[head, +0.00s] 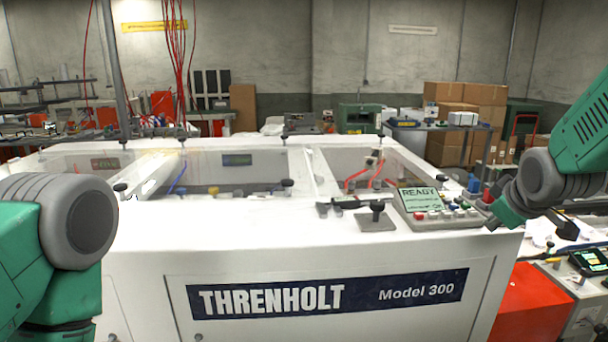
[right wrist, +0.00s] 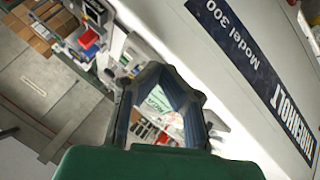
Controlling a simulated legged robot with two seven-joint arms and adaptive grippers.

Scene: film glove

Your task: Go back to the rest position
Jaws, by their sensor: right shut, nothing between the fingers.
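My right gripper (head: 500,214) hangs at the right corner of the white Threnholt machine (head: 240,250), beside its control panel (head: 437,207). In the right wrist view, my right gripper (right wrist: 168,72) has its dark fingers bowed out and meeting at the tips, with nothing held. Part of the control panel (right wrist: 155,100) shows through the loop of the fingers. My left arm stands at the left edge of the head view, and its gripper is out of the picture.
A small black handle fixture (head: 375,218) stands on the machine's top, left of the panel. A red box (head: 535,300) and a bench with a small screen (head: 588,262) stand right of the machine. Cardboard boxes (head: 465,115) are stacked behind.

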